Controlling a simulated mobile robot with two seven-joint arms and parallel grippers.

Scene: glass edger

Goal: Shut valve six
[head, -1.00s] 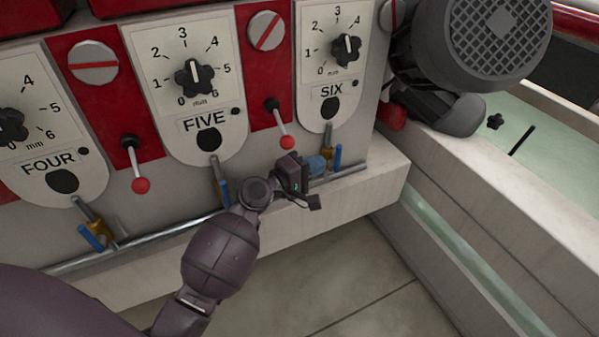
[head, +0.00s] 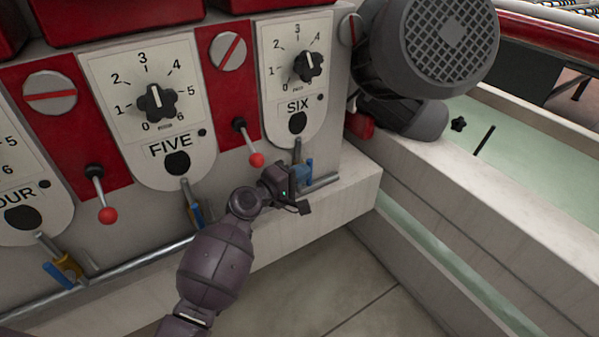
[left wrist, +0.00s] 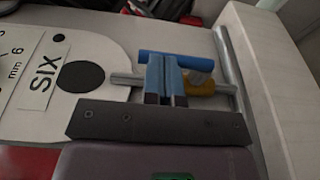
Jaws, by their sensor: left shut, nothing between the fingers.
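Valve six has a blue handle (head: 310,167) under the panel marked SIX (head: 298,107). In the left wrist view the blue handle (left wrist: 160,57) lies along its grey stub pipe, with part of the yellow valve body (left wrist: 202,84) showing. In the head view the gripper hides the yellow body. My right gripper is out of view.
Valve five (head: 194,212) and valve four (head: 62,270) stand to the left along the grey rail pipe (head: 150,252). A red-tipped lever (head: 256,159) hangs above my gripper. A pale ledge (head: 340,205) lies below, and a grey motor (head: 440,45) juts out at upper right.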

